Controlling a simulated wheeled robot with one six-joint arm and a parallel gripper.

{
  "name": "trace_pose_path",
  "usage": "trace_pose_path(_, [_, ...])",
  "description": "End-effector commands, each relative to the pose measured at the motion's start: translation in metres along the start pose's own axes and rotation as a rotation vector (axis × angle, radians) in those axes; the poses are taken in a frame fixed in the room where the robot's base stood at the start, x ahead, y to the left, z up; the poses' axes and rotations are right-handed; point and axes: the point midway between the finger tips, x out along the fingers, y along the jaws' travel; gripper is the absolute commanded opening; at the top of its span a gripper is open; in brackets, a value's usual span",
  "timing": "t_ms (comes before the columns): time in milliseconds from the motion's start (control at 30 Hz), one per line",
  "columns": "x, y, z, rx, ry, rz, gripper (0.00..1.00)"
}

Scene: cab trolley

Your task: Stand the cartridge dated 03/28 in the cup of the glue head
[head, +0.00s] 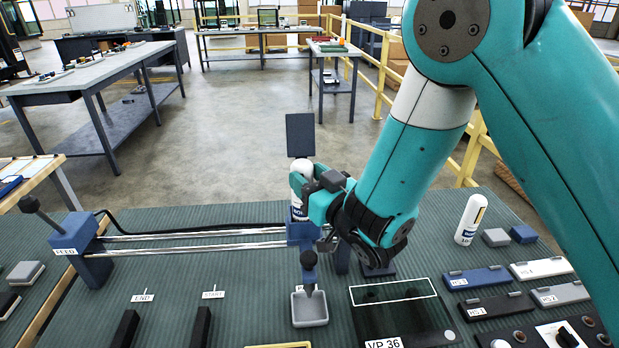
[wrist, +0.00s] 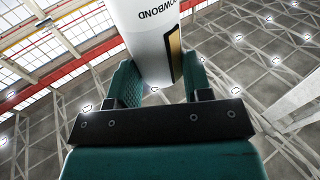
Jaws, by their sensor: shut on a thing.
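My gripper (head: 312,196) is shut on a white cartridge (head: 300,168), which stands roughly upright. In the wrist view the cartridge (wrist: 150,40) sits between the two jaws, with dark lettering ending in "OWBOND" and a gold-edged label. No date is readable on it. The blue glue head (head: 300,233) is right below the held cartridge, at the right end of the rails. The cartridge's lower end meets the top of the glue head in the picture; I cannot tell whether it is inside the cup. A second white cartridge (head: 470,220) stands on the bench at right, its date unreadable.
A feed block with a lever (head: 75,240) is at the left end of the steel rails (head: 190,240). A small grey tray (head: 310,310) lies in front of the glue head. A dark panel (head: 300,135) rises behind it. Labelled blocks (head: 478,278) crowd the right side.

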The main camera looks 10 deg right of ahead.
Motion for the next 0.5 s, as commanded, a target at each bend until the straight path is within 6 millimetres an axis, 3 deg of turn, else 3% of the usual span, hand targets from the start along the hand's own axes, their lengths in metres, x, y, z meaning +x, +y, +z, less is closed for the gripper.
trace_pose_path(500, [0.0000,-0.0001,0.0028,0.000,0.002,0.000,0.00])
